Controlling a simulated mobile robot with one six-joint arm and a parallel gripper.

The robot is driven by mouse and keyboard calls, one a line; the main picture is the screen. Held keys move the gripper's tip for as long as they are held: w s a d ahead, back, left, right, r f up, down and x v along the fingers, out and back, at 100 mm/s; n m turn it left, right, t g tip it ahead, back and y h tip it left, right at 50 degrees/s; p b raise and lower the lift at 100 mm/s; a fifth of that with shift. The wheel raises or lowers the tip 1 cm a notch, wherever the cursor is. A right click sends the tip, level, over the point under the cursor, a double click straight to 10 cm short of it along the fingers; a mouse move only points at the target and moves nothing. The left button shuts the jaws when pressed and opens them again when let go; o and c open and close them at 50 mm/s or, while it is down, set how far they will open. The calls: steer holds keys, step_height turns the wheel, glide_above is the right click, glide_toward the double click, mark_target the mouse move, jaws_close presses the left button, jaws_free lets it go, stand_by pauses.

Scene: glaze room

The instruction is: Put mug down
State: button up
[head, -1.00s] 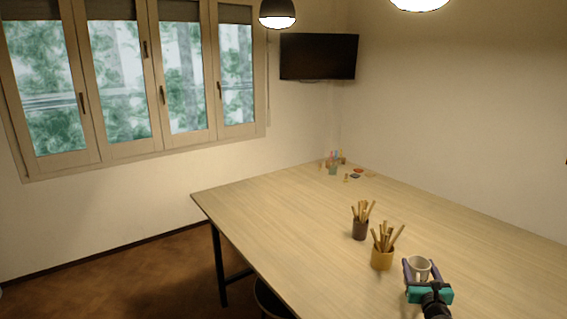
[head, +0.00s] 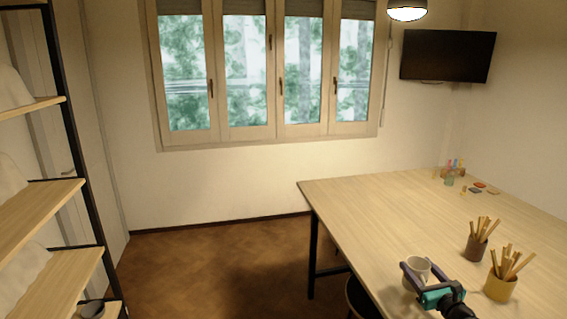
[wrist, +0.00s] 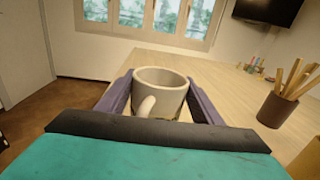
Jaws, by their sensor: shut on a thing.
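A pale cream mug (head: 418,269) is between the two purple fingers of my gripper (head: 415,273), at the front of the wooden table (head: 390,205) in the head view. In the wrist view the mug (wrist: 160,88) is upright, its rim facing up and its handle towards the camera. My gripper (wrist: 160,100) is shut on the mug, one finger on each side. The mug's underside is hidden, so I cannot tell whether it touches the tabletop.
A brown pot (head: 476,249) and a yellow pot (head: 500,287), both holding wooden sticks, stand right of the mug. Small coloured items (head: 450,178) sit at the table's far corner. The table's left part is clear. A shelf rack (head: 50,195) stands at left.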

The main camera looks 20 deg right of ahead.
steer(key=w+a+f+n+y+b, duration=0.1)
steer(key=w+a+n+y, duration=0.2)
steer(key=a, duration=0.4)
steer(key=w+a+f+n+y+b, duration=0.1)
steer(key=w+a+y, duration=0.1)
steer(key=w+a, duration=0.35)
steer(key=w+a+f+n+g+y+b, duration=0.1)
steer(key=a+y, duration=0.5)
steer(key=a, duration=1.2)
steer(key=w+a+f+n+g+y+b, duration=0.2)
steer(key=a+n+g+y, duration=0.4)
steer(key=a, duration=1.2)
steer(key=shift+f+n+y+b, duration=0.3)
steer(key=shift+f+n+b, duration=0.2)
steer(key=shift+f+n, duration=0.3)
steer(key=shift+r, duration=0.1)
step_height(320, 180, up, 8)
steer(key=shift+d, duration=0.1)
